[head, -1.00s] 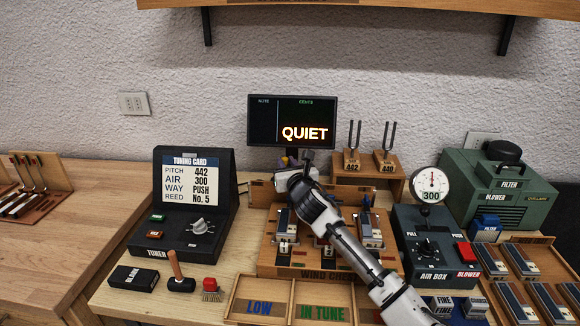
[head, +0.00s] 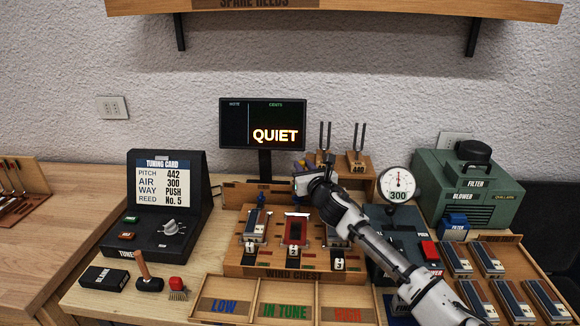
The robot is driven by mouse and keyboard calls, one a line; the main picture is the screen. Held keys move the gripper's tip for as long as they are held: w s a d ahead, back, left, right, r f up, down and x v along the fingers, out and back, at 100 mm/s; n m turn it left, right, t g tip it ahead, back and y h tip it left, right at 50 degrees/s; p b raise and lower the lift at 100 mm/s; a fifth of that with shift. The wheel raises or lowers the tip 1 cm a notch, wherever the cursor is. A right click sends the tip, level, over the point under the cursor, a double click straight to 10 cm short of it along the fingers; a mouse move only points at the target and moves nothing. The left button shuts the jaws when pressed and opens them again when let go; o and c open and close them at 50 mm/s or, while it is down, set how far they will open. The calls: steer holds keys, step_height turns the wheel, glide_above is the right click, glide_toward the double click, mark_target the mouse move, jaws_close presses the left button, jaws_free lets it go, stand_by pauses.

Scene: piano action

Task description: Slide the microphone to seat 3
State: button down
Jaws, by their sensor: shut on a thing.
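The wind chest (head: 300,272) stands at the middle of the bench with three numbered seats. Seat 1 (head: 255,228) at left and seat 3 (head: 335,238) at right hold reed blocks. My gripper (head: 304,182) is at the back of the chest, behind and between seats 2 and 3. My forearm crosses the right side of the chest.
The monitor (head: 262,122) reading QUIET stands behind the chest. Tuning forks (head: 325,138) stand on a wooden block close behind my gripper. The air box and gauge (head: 397,185) are at right, partly behind my arm. Sorting trays (head: 285,300) lie in front.

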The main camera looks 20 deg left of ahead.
steer(key=w+d, duration=0.1)
steer(key=d, duration=0.2)
steer(key=w+d, duration=0.1)
steer(key=d, duration=0.2)
steer(key=w+d, duration=0.1)
steer(key=d, duration=0.3)
steer(key=c, duration=1.3)
jaws_free()
steer(key=shift+d, duration=0.1)
steer(key=shift+o, duration=0.2)
steer(key=b+v, duration=0.3)
steer(key=v, duration=1)
steer(key=shift+s+b, duration=0.3)
steer(key=shift+s, duration=0.15)
steer(key=shift+d, duration=0.1)
